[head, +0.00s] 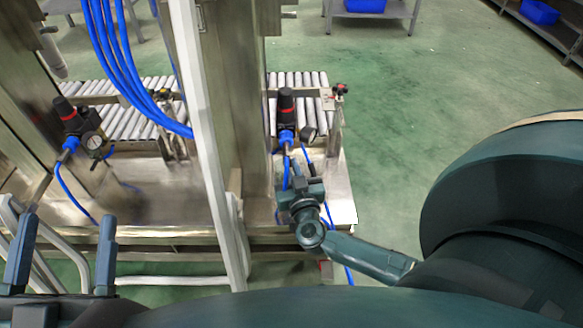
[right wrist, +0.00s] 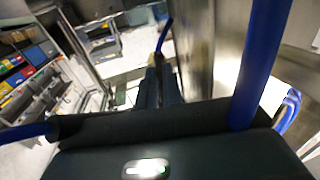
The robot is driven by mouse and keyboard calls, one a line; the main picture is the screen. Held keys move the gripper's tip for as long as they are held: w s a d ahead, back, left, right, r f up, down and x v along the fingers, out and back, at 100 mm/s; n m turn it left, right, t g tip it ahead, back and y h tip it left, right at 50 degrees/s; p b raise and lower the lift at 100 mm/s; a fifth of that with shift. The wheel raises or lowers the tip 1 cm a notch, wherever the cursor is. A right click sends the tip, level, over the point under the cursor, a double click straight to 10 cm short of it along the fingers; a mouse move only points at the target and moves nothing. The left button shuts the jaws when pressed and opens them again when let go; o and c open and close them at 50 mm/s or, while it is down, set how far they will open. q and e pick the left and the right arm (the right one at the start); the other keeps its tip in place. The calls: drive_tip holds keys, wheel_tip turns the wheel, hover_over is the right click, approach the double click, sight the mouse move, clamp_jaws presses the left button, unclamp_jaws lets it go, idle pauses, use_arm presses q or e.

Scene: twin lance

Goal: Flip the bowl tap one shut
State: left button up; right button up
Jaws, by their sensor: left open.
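Two regulator units with red-and-black tops and gauges stand on the metal frame, one at left (head: 72,118) and one at right (head: 286,106). Each has a blue part low down, at left (head: 70,147) and at right (head: 286,137). I cannot tell which part is bowl tap one. My right gripper (head: 298,182) is just below the right unit, its fingers pointing up toward it. In the right wrist view its fingers (right wrist: 160,88) look close together; what lies between them is unclear. My left gripper (head: 67,222) is open and empty at lower left, below the left unit.
Blue hoses (head: 120,65) hang at the upper left, and a thick blue hose (right wrist: 262,62) passes close to the right wrist camera. A pale upright post (head: 205,140) and a metal column (head: 235,90) stand between the units. Green floor (head: 385,110) is clear at right.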

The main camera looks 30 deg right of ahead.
clamp_jaws()
use_arm(q)
drive_tip(key=f+n+p, duration=0.1)
drive_tip(key=s+f+g+y+p, duration=0.1)
drive_tip(key=shift+d+f+n+y, duration=0.2)
drive_tip(key=shift+f+n+y, duration=0.1)
drive_tip(key=shift+f+n, duration=0.1)
use_arm(e)
drive_tip(key=shift+w+a+m+g+h, duration=0.1)
drive_tip(key=shift+a+m+g+h, duration=0.1)
drive_tip(key=shift+m+h, duration=0.25)
drive_tip(key=shift+a+m+g+h, duration=0.1)
drive_tip(key=shift+m+g+h, duration=0.15)
drive_tip(key=shift+h, duration=0.3)
drive_tip(key=o, duration=0.6)
unclamp_jaws()
use_arm(q)
drive_tip(key=shift+r, duration=0.1)
